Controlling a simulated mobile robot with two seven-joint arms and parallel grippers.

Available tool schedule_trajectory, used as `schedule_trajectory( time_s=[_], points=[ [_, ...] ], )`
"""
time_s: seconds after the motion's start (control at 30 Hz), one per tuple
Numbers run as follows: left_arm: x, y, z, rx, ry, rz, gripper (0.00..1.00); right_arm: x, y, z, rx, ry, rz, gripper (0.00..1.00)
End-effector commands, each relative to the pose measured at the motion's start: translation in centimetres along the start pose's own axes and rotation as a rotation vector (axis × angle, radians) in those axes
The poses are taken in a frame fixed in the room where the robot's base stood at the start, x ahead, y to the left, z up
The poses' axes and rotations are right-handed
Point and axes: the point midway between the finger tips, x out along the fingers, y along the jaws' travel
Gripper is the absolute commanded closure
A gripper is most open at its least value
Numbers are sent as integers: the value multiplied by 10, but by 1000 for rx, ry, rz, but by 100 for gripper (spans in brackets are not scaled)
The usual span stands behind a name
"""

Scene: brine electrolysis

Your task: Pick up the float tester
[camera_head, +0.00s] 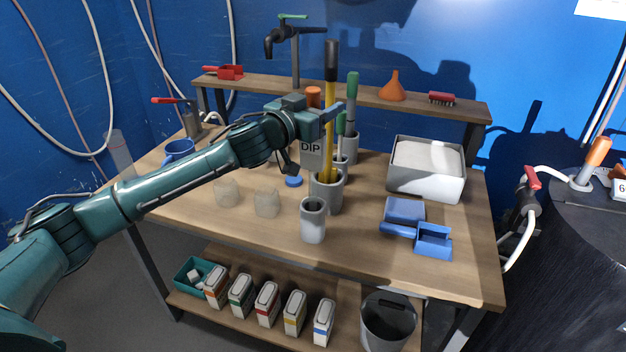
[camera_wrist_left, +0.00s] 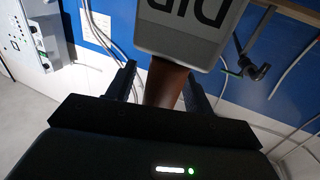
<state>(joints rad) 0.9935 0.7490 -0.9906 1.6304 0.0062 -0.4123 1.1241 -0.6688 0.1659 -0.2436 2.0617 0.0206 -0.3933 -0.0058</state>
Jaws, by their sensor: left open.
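A grey block marked DIP (camera_head: 312,146) with an orange handle top (camera_head: 313,96) stands at the back middle of the bench; it seems to be the float tester. My left gripper (camera_head: 328,112) is at its upper part in the head view and hides some of it. In the left wrist view the DIP block (camera_wrist_left: 188,30) appears upside down, and its brown-orange handle (camera_wrist_left: 167,86) lies between the two open fingers (camera_wrist_left: 158,84). Whether a finger touches the handle I cannot tell. My right gripper is not in view.
A yellow rod with a black top (camera_head: 331,95) stands in a grey cup (camera_head: 327,195) close to my gripper, beside green-handled tools (camera_head: 352,95). An empty grey cup (camera_head: 313,222) stands in front. A grey bin (camera_head: 430,187) is at right.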

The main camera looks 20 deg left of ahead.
Motion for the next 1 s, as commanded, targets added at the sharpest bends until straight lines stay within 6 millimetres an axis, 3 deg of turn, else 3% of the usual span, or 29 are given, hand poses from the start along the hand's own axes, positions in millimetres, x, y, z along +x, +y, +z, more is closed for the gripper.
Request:
schedule_trajectory(
  time_s=[0.17,0.8,1.0],
  points=[
    [0,0,0,0,0,1,48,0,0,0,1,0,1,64],
    [0,0,0,-1,0,0,100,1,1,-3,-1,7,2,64],
    [0,0,0,-1,0,0,100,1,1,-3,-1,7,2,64]
  ],
)
